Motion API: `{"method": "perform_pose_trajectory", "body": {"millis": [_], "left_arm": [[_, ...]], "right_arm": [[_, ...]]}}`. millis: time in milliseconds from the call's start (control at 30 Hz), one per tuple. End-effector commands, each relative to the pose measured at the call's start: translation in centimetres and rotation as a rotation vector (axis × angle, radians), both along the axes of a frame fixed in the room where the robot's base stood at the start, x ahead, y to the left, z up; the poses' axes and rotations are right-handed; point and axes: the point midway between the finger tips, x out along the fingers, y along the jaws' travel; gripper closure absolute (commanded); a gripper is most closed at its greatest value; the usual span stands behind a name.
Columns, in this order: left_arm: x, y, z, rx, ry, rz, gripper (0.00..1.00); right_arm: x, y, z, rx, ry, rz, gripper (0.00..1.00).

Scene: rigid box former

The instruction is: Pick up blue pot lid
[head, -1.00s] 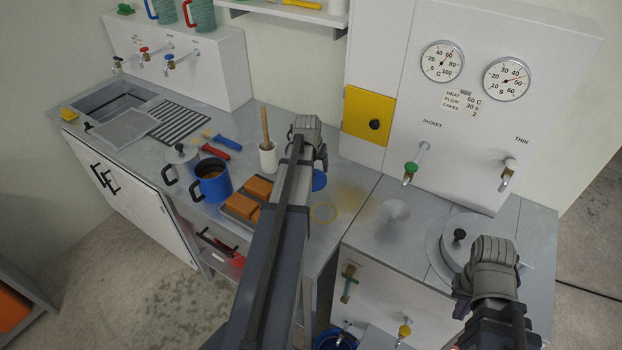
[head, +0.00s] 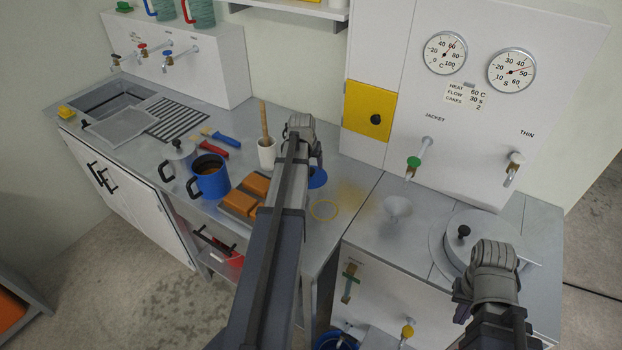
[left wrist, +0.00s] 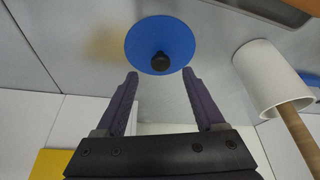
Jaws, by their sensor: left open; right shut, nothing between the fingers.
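The blue pot lid (left wrist: 146,38) lies on the grey counter, a round disc with a black knob (left wrist: 160,61) in its middle. In the head view only part of the lid (head: 318,179) shows, beside my left gripper (head: 317,160), which covers the rest. In the left wrist view my left gripper (left wrist: 160,74) is open and empty. Its two fingertips are either side of the knob's line, just short of the knob in the picture. My right gripper (head: 462,300) is shut and empty at the lower right, near the round metal lid; its fingertips are mostly hidden.
A white cup (head: 267,154) with a wooden handle stands close to the blue lid.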

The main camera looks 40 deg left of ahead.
Motion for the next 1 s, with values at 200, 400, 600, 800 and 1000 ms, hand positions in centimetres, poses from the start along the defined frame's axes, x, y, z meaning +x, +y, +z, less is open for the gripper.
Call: {"method": "perform_pose_trajectory", "body": {"millis": [200,400,600,800,1000], "left_arm": [[1.2,0.7,-3.2,0.0,0.0,0.0,0.29],[1.5,0.8,-3.8,0.0,0.0,0.0,0.29],[1.5,0.8,-3.7,0.0,0.0,0.0,0.34],[1.5,0.8,-3.7,0.0,0.0,0.0,0.56],[1.4,0.8,-3.7,0.0,0.0,0.0,0.79]], "right_arm": [[0.0,0.0,-3.2,0.0,0.0,0.0,1.0],[0.0,0.0,-3.8,0.0,0.0,0.0,1.0],[0.0,0.0,-3.7,0.0,0.0,0.0,1.0],[0.0,0.0,-3.7,0.0,0.0,0.0,1.0],[0.0,0.0,-3.7,0.0,0.0,0.0,1.0]]}}
